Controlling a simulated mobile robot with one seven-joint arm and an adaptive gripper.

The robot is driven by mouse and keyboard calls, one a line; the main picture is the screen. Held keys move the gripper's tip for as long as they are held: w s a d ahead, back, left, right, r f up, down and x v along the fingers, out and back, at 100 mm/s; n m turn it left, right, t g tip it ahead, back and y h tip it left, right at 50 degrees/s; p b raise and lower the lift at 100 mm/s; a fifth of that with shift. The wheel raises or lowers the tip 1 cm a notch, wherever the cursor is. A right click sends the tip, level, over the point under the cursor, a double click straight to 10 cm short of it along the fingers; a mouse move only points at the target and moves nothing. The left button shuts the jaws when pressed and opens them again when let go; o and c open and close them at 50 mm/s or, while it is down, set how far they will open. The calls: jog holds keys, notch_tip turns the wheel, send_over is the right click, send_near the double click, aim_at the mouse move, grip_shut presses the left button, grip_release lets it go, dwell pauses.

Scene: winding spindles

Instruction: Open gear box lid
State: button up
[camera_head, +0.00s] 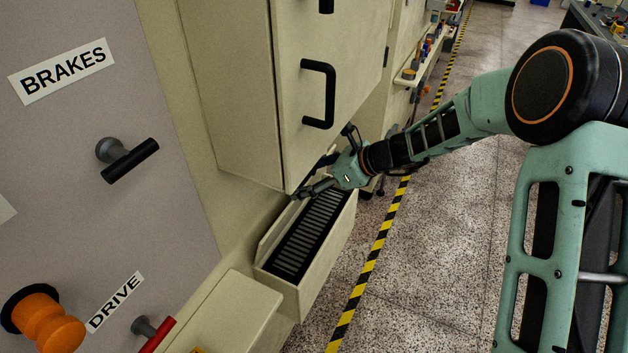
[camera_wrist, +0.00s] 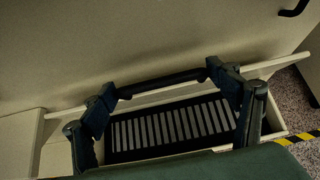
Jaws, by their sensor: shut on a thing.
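The gear box (camera_head: 318,268) is the low cream box beside the machine in the head view. My gripper (camera_head: 314,190) is at the far end of the box. In the wrist view, my gripper (camera_wrist: 160,84) has its fingers against the two ends of a black bar handle (camera_wrist: 162,83). The lid's exact angle is hard to tell.
A cream cabinet (camera_head: 235,90) with black handles overhangs the box. A lower cream block (camera_head: 225,315) stands in front of it. Brake and drive controls are at left. Open speckled floor (camera_head: 440,270) with a yellow-black stripe (camera_head: 372,260) lies at right.

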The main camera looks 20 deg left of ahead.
jog(key=shift+a+r, duration=0.3)
jog(key=shift+r, duration=0.05)
jog(key=o, duration=1.3)
jog(key=shift+w, duration=0.1)
jog(key=o, duration=0.4)
jog(key=shift+f, duration=0.1)
jog(key=shift+d+f, duration=0.1)
